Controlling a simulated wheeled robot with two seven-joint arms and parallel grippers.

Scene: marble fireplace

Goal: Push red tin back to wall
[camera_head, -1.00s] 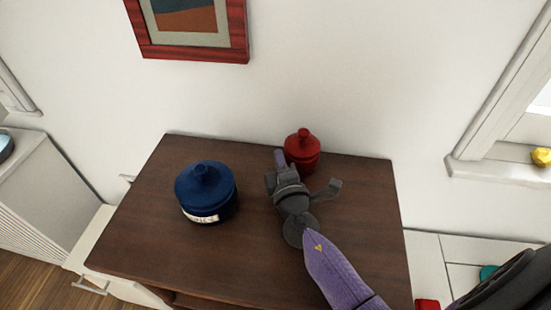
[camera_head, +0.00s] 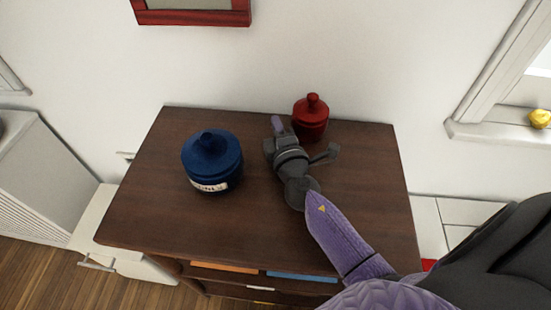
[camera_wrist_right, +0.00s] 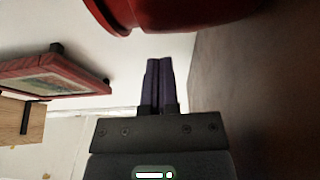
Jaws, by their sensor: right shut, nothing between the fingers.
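The red tin (camera_head: 310,122), a lidded pot with a knob, stands upright near the back edge of the dark wooden dresser top (camera_head: 240,225), close to the white wall (camera_head: 350,60). Any gap to the wall is hard to judge. My right gripper (camera_head: 277,124) is shut and empty, its purple fingertips just left of the tin and apart from it in the head view. In the right wrist view the shut fingers (camera_wrist_right: 158,85) show below part of the red tin (camera_wrist_right: 190,12), which is cut off by the top edge. My left gripper is not in view.
A blue lidded tin (camera_head: 212,165) with a white label stands on the dresser, left of my right gripper. A red-framed picture (camera_head: 190,17) hangs on the wall above. A window sill with a yellow object (camera_head: 540,118) is at right. The dresser's front area is clear.

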